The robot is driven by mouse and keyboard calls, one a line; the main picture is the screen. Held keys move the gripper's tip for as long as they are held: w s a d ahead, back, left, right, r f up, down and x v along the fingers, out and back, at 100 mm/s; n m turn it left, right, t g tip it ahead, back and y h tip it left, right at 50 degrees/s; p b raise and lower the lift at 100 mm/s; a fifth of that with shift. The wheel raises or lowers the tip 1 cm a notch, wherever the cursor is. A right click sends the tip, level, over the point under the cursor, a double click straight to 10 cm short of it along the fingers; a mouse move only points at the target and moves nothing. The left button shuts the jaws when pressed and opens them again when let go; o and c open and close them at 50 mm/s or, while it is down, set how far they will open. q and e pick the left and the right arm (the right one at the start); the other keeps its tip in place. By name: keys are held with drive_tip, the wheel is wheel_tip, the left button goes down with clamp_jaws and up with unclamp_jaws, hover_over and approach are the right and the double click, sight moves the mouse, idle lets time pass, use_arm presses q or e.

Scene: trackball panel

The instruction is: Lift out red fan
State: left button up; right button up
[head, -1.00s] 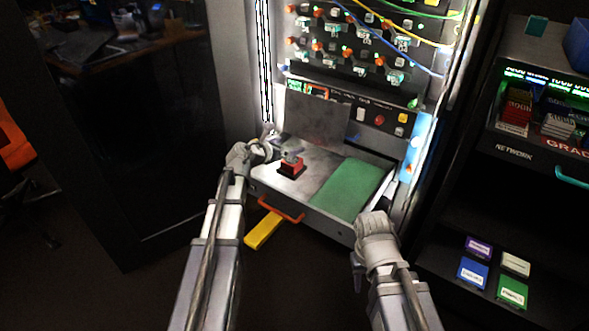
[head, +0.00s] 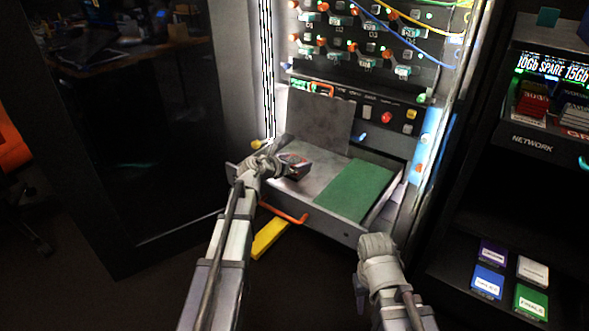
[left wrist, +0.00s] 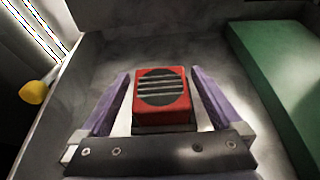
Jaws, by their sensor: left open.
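The red fan (left wrist: 161,96) is a red block with a dark round grille, and it sits on a dark base in the open drawer (left wrist: 85,75). In the head view the fan (head: 299,169) is partly hidden by my left gripper (head: 283,163). In the left wrist view my left gripper (left wrist: 160,78) is open, with one purple finger on each side of the fan and gaps between them. My right gripper (head: 374,283) is low in front of the drawer's right side, and its fingers are hard to make out.
A green pad (head: 354,190) covers the drawer's right part. A grey upright panel (head: 318,122) stands behind the fan. An orange handle (head: 284,213) is at the drawer front. A yellow knob (left wrist: 36,92) is at the left. Bare drawer floor surrounds the fan.

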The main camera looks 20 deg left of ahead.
sight(302, 159)
use_arm(q)
drive_tip(key=b+x, duration=0.1)
drive_tip(key=x, duration=0.3)
drive_tip(key=shift+w+f, duration=0.15)
drive_tip(key=c, duration=1.4)
drive_tip(key=shift+o, duration=0.2)
wheel_tip(302, 159, up, 10)
drive_tip(key=p, duration=0.9)
drive_tip(key=shift+p, duration=0.4)
